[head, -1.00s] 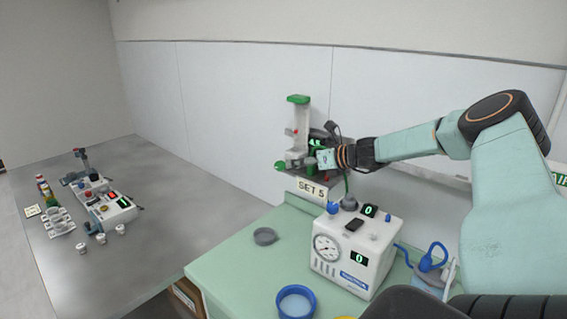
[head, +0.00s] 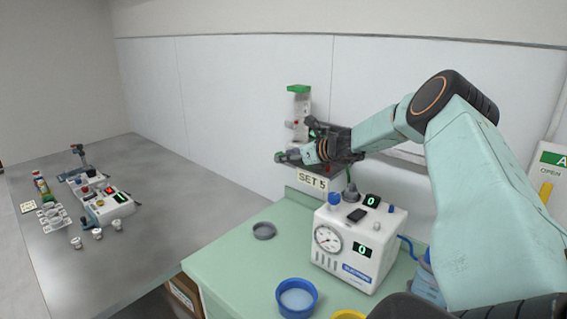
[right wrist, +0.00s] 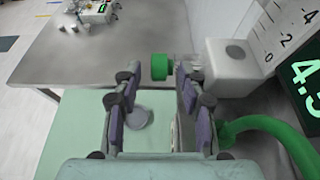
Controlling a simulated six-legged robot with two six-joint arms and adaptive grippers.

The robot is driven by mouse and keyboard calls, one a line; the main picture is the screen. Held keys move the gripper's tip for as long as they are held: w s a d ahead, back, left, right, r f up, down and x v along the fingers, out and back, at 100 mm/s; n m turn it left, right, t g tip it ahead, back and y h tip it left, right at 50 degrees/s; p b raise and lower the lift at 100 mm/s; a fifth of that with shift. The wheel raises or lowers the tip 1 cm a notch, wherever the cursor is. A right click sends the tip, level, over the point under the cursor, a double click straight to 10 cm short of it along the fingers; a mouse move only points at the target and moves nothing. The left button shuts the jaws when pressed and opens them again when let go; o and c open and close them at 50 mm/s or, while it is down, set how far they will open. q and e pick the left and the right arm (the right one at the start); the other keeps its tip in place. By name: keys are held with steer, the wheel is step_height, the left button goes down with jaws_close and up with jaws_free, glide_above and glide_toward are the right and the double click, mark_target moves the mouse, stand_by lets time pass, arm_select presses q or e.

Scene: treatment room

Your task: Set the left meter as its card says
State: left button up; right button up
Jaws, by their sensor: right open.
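The left meter (head: 301,104) is a pale upright column with a green top, on the wall side behind the bench. Its card (head: 312,181) reads "SET 5". My right gripper (head: 288,157) is in front of the meter's lower part and hides its knob and display in the head view. In the right wrist view, the green knob (right wrist: 159,66) sits between the open fingertips, with a gap visible on its left side. The meter's green display (right wrist: 302,84) appears to read 4.5, turned sideways and cut by the frame edge. My left gripper is not in view.
A white suction unit (head: 352,245) with a dial and displays reading 0 stands below on the green bench (head: 225,262). A blue-rimmed bowl (head: 297,298) and a grey ring-shaped dish (head: 264,231) are on the bench. A green hose (right wrist: 262,124) runs beside the right finger.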

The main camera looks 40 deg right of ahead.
steer(key=shift+x, duration=1)
steer(key=shift+r, duration=0.1)
steer(key=shift+c, duration=0.6)
jaws_close()
